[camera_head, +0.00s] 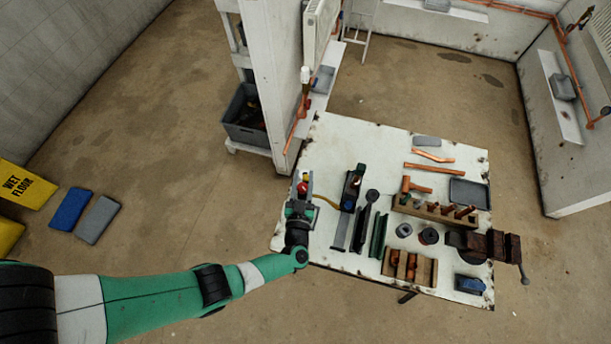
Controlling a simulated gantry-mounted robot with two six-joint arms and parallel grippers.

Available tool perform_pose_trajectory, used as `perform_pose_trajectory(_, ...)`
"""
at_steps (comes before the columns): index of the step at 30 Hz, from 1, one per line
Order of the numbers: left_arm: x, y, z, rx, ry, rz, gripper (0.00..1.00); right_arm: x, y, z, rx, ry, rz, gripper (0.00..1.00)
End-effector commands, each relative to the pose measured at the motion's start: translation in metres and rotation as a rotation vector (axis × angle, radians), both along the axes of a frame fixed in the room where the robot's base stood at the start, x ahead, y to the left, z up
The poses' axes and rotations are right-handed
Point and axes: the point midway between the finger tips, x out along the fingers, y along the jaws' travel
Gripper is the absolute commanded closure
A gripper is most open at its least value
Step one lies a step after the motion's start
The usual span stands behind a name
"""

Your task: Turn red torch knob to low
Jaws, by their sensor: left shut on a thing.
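The red torch knob (303,188) shows as a small red spot at the left edge of the white workbench (336,140). My left gripper (302,194) reaches over this edge from the front and is shut on the knob. The gripper covers most of the torch, so its body and the knob's setting cannot be read. A yellowish hose (326,201) runs right from beside the gripper. My right gripper is not in view.
Right of the gripper stand a dark green and black tool (352,188), several long dark tools, copper pipe pieces (428,167), wooden racks (435,212) and a vise (490,245). A white wall post (277,80) rises behind the bench.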

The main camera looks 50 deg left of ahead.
Motion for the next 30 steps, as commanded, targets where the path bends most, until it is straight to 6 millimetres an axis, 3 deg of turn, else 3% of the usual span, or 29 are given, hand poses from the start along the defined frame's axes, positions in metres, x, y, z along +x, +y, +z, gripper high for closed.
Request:
perform_pose_trajectory(27,-0.0023,0.0016,0.0,0.0,0.003,0.087,1.0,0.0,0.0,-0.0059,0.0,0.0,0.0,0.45)
perform_pose_trajectory(28,-0.0023,0.0016,0.0,0.0,0.003,0.087,0.55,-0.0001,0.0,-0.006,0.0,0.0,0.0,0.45)
perform_pose_trajectory(30,-0.0023,0.0016,0.0,0.001,0.002,0.087,0.43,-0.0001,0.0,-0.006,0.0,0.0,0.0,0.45)
